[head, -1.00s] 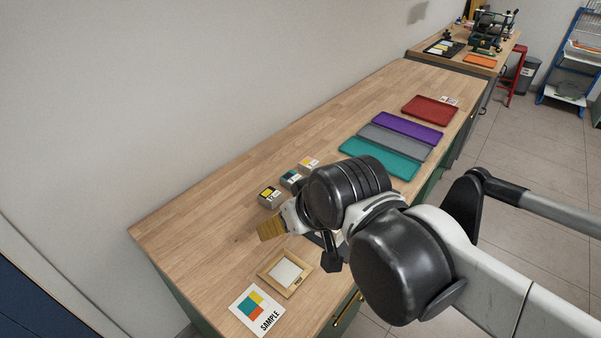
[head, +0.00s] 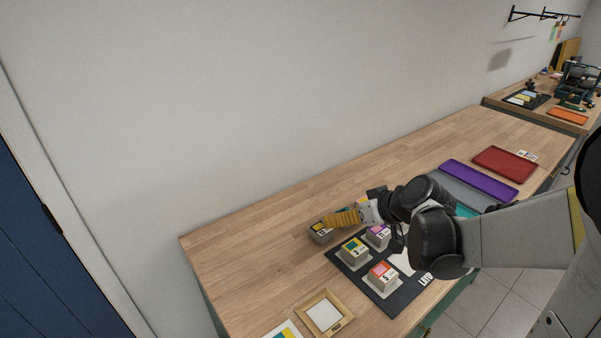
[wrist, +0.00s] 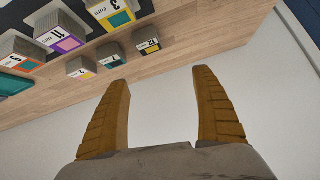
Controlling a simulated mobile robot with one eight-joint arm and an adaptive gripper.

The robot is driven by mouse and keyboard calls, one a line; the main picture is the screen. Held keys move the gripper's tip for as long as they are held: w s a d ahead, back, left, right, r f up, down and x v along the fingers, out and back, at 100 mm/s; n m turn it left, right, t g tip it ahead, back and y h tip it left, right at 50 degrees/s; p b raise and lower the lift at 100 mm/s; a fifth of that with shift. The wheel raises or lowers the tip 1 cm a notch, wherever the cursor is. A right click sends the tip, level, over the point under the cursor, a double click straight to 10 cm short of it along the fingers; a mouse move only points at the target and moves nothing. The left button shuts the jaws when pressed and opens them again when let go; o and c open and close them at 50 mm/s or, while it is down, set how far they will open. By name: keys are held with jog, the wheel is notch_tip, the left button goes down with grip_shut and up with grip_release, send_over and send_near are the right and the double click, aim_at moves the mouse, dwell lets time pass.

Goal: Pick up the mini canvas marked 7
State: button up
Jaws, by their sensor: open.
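My gripper (head: 332,220) is open, with its two yellow ribbed fingers apart in the wrist view (wrist: 160,76) and nothing between them. Blocks with coloured tops stand on the bench, and their marks are too small for me to tell surely which is 7. In the head view, the yellow-and-black block (head: 320,236) is just below the fingertips. My arm mostly hides the other two there.
A dark mat (head: 394,305) carries a yellow-and-teal block (head: 354,251), a purple one (head: 378,234) and an orange one (head: 383,274). A wooden frame (head: 340,326) is in front. Purple (head: 480,180) and red (head: 505,165) trays lie further right. The bench's left part is clear.

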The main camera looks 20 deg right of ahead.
jog(key=w+d+f+t, duration=0.1)
jog(key=d+f, duration=0.2)
jog(key=w+d+f+n+t, duration=0.1)
jog(key=w+d+f, duration=0.1)
jog(key=d, duration=0.2)
jog(key=w+d+f+t+y+b, duration=0.1)
jog(key=d+f, duration=0.2)
jog(key=shift+w+d+f+n, duration=0.15)
jog(key=shift+w+f+n, duration=0.2)
jog(key=shift+w+n, duration=0.05)
jog(key=b+x, duration=0.4)
jog(key=x, duration=0.7)
jog(key=shift+s, duration=0.1)
jog(key=shift+d, duration=0.1)
jog(key=shift+c, duration=0.5)
jog(key=c, duration=1.1)
